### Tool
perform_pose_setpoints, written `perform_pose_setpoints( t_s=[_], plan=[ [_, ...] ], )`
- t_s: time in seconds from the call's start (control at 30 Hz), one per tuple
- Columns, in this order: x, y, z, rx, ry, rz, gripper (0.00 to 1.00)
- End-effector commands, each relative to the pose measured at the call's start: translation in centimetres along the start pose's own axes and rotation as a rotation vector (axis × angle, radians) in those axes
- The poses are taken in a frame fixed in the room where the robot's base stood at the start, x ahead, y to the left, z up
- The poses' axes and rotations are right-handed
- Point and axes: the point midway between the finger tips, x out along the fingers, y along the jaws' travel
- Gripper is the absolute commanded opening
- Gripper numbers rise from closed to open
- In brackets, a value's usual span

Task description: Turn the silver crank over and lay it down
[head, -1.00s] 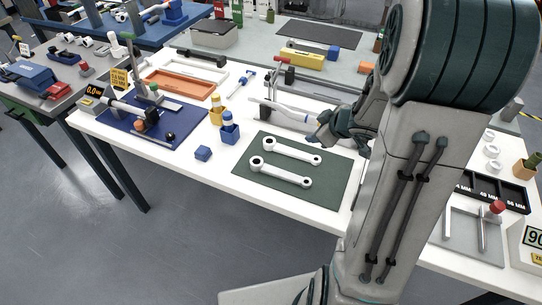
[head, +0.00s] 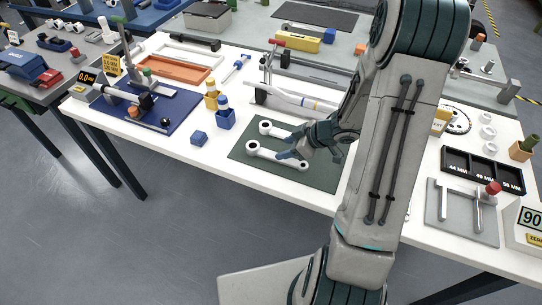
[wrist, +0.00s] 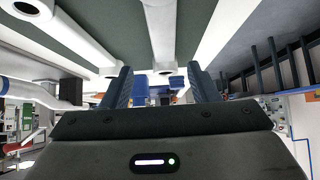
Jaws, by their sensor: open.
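Two pale silver-white cranks lie flat and roughly parallel on a dark green mat (head: 240,153). Each has a round eye at its ends. The near crank (head: 275,158) shows fully enough to see both eyes. The far crank (head: 265,128) is partly hidden behind my gripper (head: 294,147). My gripper is open and empty, over the right part of the cranks. In the wrist view, the near crank (wrist: 160,32) runs between the lines of my two fingers, and the far crank (wrist: 70,30) lies to the left. I see no grip on either.
A blue block (head: 198,138) and a blue holder (head: 225,118) stand left of the mat. A clamp stand with a long bar (head: 295,100) lies behind it. A black labelled tray (head: 482,170) is at the right. The table's front edge runs close to the mat.

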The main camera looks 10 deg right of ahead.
Motion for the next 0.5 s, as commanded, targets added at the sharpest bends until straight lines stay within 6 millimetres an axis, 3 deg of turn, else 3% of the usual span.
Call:
perform_pose_setpoints(
  t_s=[0.3, 0.5],
  plan=[
    [4.2, -0.6, 0.6, 0.000, 0.000, -0.002, 0.54],
    [5.2, -0.6, 0.4, -0.001, 0.000, 0.001, 0.54]
  ],
)
